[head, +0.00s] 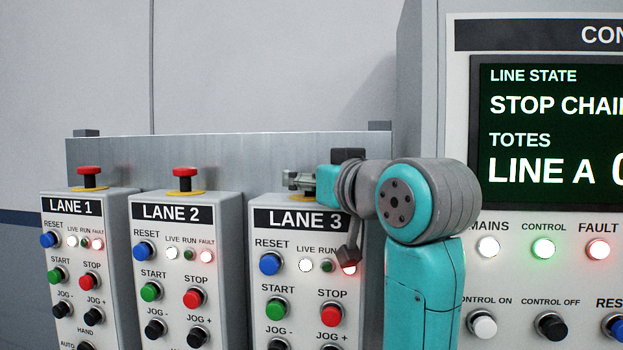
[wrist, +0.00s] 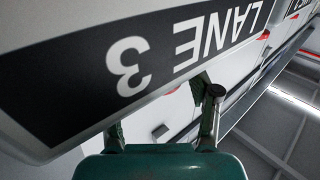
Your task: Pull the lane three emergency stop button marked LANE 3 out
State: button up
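The LANE 3 box (head: 258,235) stands nearest my arm, with its label upside down in the wrist view (wrist: 190,55). Its yellow button collar (head: 291,194) shows in part on top of the box. The red head of the LANE 3 stop button is hidden by my gripper in the head view and does not show in the wrist view. My gripper (head: 298,182) is level over the box top, at the button's place. In the wrist view its two fingers stand apart, with their tips partly behind the box edge. I cannot tell whether they touch the button.
The LANE 1 (head: 89,172) and LANE 2 (head: 184,173) stop buttons stand on their boxes to the left, red with yellow collars. A grey metal panel (head: 230,155) runs behind the boxes. A large console (head: 460,120) with a screen stands to the right, close to my arm.

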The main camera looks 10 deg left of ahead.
jog(key=c, duration=0.8)
jog(key=shift+r, duration=0.9)
jog(key=o, duration=1.1)
jog(key=shift+o, duration=0.2)
jog(key=shift+s+d, duration=0.1)
jog(key=v, duration=1.1)
jog(key=shift+s+d, duration=0.2)
jog(key=shift+s, duration=0.15)
